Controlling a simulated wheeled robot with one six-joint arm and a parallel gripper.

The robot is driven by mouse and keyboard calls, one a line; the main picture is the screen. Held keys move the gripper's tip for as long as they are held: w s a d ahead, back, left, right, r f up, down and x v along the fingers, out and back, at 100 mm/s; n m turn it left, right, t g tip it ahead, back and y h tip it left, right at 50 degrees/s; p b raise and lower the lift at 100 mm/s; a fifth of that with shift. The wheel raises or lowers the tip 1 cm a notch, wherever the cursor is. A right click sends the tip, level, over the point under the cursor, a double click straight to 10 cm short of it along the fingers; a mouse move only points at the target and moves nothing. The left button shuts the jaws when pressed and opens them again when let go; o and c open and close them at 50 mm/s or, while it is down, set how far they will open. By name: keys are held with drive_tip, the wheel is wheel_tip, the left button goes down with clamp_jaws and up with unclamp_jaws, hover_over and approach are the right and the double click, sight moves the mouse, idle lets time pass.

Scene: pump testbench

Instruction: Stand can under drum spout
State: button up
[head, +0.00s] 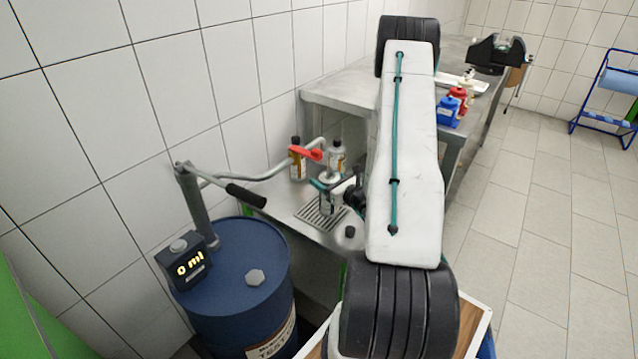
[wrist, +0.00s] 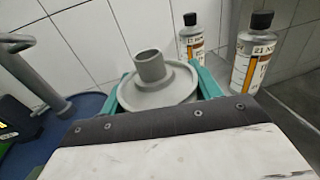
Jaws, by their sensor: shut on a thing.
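The grey can (head: 328,204) has a wide round top with a short neck, which fills the middle of the wrist view (wrist: 152,68). My gripper (head: 335,187) is shut on it, with a teal finger on each side of its top in the wrist view. The can is upright, over or on the slotted drip grate (head: 307,214); I cannot tell if it touches. The blue drum (head: 238,262) stands at the left, with a pump pipe (head: 270,172) running right.
Two black-capped bottles (head: 297,163) (head: 336,154) stand behind the can. A display on the drum (head: 188,262) reads 0 ml. A small black cap (head: 350,231) lies at the bench front. Blue and red containers (head: 449,110) stand farther back.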

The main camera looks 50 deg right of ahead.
drive_tip(key=w+d+f, duration=0.1)
drive_tip(key=w+f, duration=0.3)
drive_tip(key=shift+w+d, duration=0.15)
drive_tip(key=shift+d, duration=0.15)
drive_tip(key=o, duration=1.8)
drive_tip(key=shift+f, duration=0.1)
drive_tip(key=s, duration=0.4)
drive_tip(key=s+a, duration=0.1)
drive_tip(key=s, duration=0.7)
drive_tip(key=shift+a+r, duration=0.2)
drive_tip(key=shift+r, duration=0.2)
